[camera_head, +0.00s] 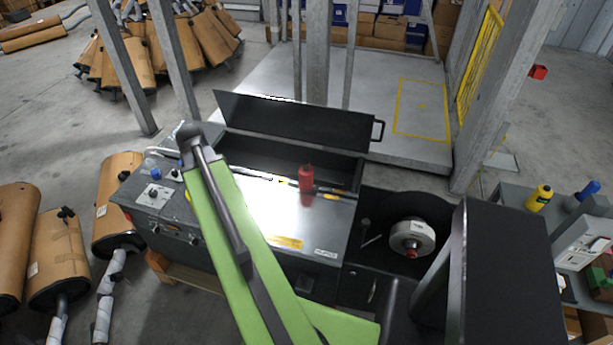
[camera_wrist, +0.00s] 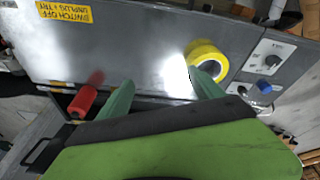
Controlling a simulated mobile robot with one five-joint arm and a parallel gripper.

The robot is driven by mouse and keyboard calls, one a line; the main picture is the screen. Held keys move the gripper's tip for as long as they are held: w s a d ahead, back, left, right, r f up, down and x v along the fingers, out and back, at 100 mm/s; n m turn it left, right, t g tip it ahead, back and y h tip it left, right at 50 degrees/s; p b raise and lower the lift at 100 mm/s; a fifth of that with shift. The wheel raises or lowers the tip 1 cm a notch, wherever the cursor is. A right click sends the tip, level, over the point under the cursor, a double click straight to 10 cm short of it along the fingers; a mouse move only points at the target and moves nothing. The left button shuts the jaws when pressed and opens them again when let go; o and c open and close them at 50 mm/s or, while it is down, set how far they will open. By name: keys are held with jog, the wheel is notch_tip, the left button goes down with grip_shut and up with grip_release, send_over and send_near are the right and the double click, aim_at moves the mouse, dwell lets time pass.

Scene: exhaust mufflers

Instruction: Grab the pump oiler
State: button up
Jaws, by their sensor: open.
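In the wrist view the red item (camera_wrist: 82,102) is left of my gripper (camera_wrist: 163,88), near the machine's edge. My gripper's two green fingers are spread apart with nothing between them. They are apart from the red item. My green arm crosses the machine in the head view, and the fingers cannot be made out there.
A yellow tape roll (camera_wrist: 208,60) lies close by my right-hand finger in the wrist view. The machine's raised dark lid (camera_head: 295,120) stands behind the red item. A yellow bottle (camera_head: 540,198) is on the bench at right. Mufflers (camera_head: 60,250) lie at left.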

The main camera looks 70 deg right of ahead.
jog(key=s+d+r+m+h, duration=0.15)
jog(key=s+d+m, duration=0.35)
jog(key=s+d, duration=0.8)
jog(key=m+g, duration=0.2)
send_near(305, 170)
jog(key=b+x, duration=1)
jog(key=shift+f, duration=0.2)
jog(key=shift+d+f+b, duration=0.15)
jog(key=shift+f+b, duration=0.1)
jog(key=shift+b, duration=0.15)
jog(key=shift+r, duration=0.1)
jog(key=b+x, duration=0.4)
jog(key=x, duration=0.1)
jog(key=shift+w+d+b, duration=0.1)
jog(key=shift+w+b, duration=0.1)
jog(key=shift+b, duration=0.15)
grip_shut()
notch_tip(305, 170, up, 5)
jog(key=p, duration=0.5)
jog(key=s+a+r+p, duration=0.5)
jog(key=s+r+p, duration=0.1)
jog(key=s, duration=0.4)
jog(key=shift+s+a, duration=0.15)
jog(key=shift+a, duration=0.1)
